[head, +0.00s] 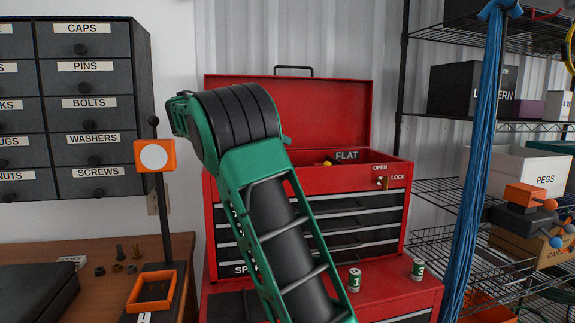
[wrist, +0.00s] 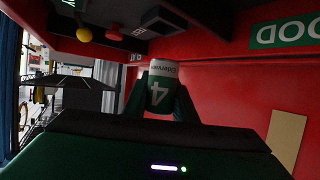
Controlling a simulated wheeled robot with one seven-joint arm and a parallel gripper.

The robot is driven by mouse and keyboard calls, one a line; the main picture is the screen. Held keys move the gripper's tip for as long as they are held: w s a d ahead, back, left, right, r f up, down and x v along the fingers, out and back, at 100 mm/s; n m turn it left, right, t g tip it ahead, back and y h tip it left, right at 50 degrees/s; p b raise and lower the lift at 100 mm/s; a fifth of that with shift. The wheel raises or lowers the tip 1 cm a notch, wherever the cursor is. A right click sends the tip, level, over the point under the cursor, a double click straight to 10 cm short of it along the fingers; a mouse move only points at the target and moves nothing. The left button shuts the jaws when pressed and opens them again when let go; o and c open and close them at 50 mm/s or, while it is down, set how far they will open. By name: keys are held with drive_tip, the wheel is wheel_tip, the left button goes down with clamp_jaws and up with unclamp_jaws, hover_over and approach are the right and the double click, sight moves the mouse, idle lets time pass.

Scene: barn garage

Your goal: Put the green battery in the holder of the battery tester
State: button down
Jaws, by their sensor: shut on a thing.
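In the wrist view, my gripper (wrist: 162,98) is shut on a green battery (wrist: 159,92) with a white end and a large white 4. The battery is held between the two dark green fingers, in front of red metal walls. In the head view my arm covers the gripper and this battery. Two more green-and-white batteries stand upright on the red ledge: one marked 1 (head: 354,280) and one marked 3 (head: 417,269). A green sign reading GOOD (wrist: 287,33) shows upside down in the wrist view. I cannot identify the tester's holder with certainty.
A red tool chest (head: 292,110) with an open lid stands behind my arm. On the left bench are an orange-headed stand with a white disc (head: 153,156), an orange frame (head: 152,290) and small bolts. Blue cables (head: 475,160) hang before the right shelves.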

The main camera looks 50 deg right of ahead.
drive_tip(key=x, duration=0.3)
drive_tip(key=f+x, duration=0.1)
drive_tip(key=x, duration=0.3)
drive_tip(key=shift+s+a, duration=0.15)
drive_tip(key=shift+s, duration=0.05)
drive_tip(key=shift+f, duration=2.05)
drive_tip(key=c, duration=1.4)
unclamp_jaws()
drive_tip(key=shift+c, duration=0.2)
drive_tip(key=v, duration=1.2)
drive_tip(key=shift+s, duration=0.15)
